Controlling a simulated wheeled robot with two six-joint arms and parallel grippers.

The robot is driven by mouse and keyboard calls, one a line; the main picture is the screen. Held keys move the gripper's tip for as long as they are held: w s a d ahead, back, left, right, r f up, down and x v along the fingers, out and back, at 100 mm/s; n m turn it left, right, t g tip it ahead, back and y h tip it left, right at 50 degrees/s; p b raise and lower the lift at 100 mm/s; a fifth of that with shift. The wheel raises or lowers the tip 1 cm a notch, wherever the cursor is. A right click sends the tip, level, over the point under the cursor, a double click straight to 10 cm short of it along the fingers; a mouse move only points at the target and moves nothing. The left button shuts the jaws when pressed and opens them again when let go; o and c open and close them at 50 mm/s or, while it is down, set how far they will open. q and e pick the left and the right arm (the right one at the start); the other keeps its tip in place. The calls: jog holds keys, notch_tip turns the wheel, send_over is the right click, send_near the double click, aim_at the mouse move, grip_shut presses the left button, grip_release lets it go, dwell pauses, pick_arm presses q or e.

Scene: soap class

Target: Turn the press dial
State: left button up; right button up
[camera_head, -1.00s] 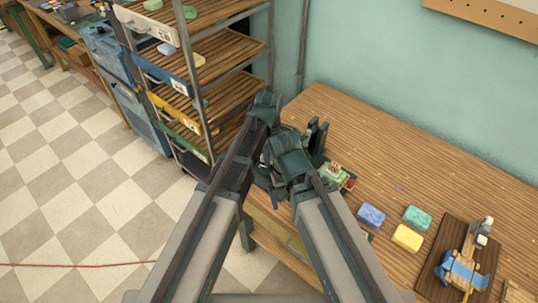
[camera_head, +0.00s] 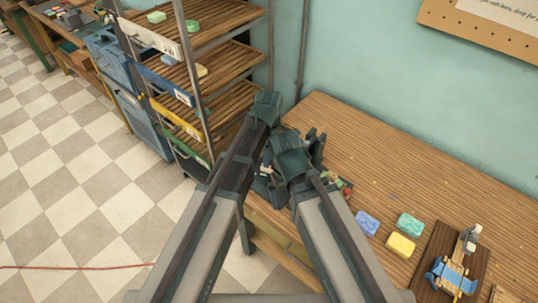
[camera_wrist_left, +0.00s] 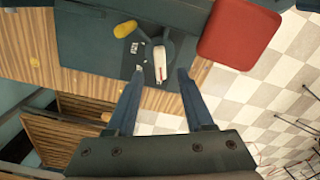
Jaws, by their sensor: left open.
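In the left wrist view a dark press panel carries a round dark dial with a white, red-marked pointer (camera_wrist_left: 160,64). My left gripper shows there with its two fingers (camera_wrist_left: 159,82) apart and empty. The fingertips are on either side of the pointer's near end; I cannot tell whether they touch it.
A red block (camera_wrist_left: 238,33) and a yellow knob-like piece (camera_wrist_left: 125,29) are near the dial. Blue (camera_head: 367,223), green (camera_head: 410,225) and yellow (camera_head: 400,246) soaps lie on the bench. A shelf rack (camera_head: 215,90) stands to the left. The bench's back is clear.

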pick_arm(q)
notch_tip(320, 180, up, 8)
jog(key=p, duration=0.7)
jog(key=shift+r, duration=0.15)
pick_arm(e)
notch_tip(320, 180, up, 8)
jog(key=shift+r, duration=0.15)
pick_arm(q)
jog(key=s+a+m, duration=0.5)
jog(key=a+m, duration=0.2)
jog(key=a, duration=0.1)
jog(key=s+a+m, duration=0.5)
jog(key=a+m, duration=0.2)
jog(key=a, duration=0.2)
jog(key=s+d+f+m+b, duration=0.2)
jog(key=s+d, duration=0.1)
jog(key=d, duration=0.2)
jog(key=s+d+f+m+y+b, duration=0.1)
jog(key=s+d+f+m+b, duration=0.1)
jog(key=d, duration=0.4)
jog(key=shift+s+f+b, duration=0.3)
jog(key=shift+s, duration=0.25)
pick_arm(e)
notch_tip(320, 180, down, 5)
jog(key=shift+r, duration=0.15)
